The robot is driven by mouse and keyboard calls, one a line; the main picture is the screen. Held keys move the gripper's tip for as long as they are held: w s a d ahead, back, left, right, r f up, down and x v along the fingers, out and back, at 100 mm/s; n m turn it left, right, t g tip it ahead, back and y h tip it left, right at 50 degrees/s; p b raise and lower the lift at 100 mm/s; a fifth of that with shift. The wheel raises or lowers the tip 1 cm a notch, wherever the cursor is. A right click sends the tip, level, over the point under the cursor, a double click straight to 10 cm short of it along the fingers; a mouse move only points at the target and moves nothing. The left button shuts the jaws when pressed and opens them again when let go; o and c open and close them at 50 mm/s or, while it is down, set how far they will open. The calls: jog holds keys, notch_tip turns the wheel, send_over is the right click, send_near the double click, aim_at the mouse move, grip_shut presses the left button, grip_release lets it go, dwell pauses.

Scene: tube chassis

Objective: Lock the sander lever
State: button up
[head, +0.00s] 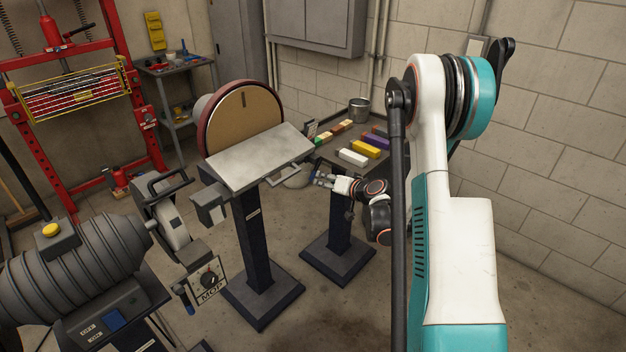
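The disc sander has a round tan disc (243,118) in a dark red rim, and a tilted grey work table (258,158) on a dark pedestal. A slim grey bar (288,173) runs along the table's lower right edge; it may be the lever, but I cannot tell for sure. My gripper (318,179) is small in the head view, just right of that bar and pointing left at it. I cannot tell whether it touches the bar or whether its fingers are open or shut.
A bench with coloured bars (364,149) and a metal pot (359,107) stands behind my gripper. A motor-driven polishing machine (75,262) is at the front left, and a red press frame (110,75) behind it. Floor is clear at the lower middle.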

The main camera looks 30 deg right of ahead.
aim_at(313, 176)
jog(key=shift+m+t+h, duration=0.3)
jog(key=shift+m+t, duration=0.2)
jog(key=shift+m, duration=0.2)
jog(key=b+x, duration=0.1)
jog(key=x, duration=0.3)
jog(key=d+f+b+x, duration=0.1)
jog(key=b+x, duration=0.1)
jog(key=x, duration=0.2)
jog(key=d+f+b+x, duration=0.1)
jog(key=x, duration=0.4)
jog(key=shift+s, duration=0.1)
grip_shut()
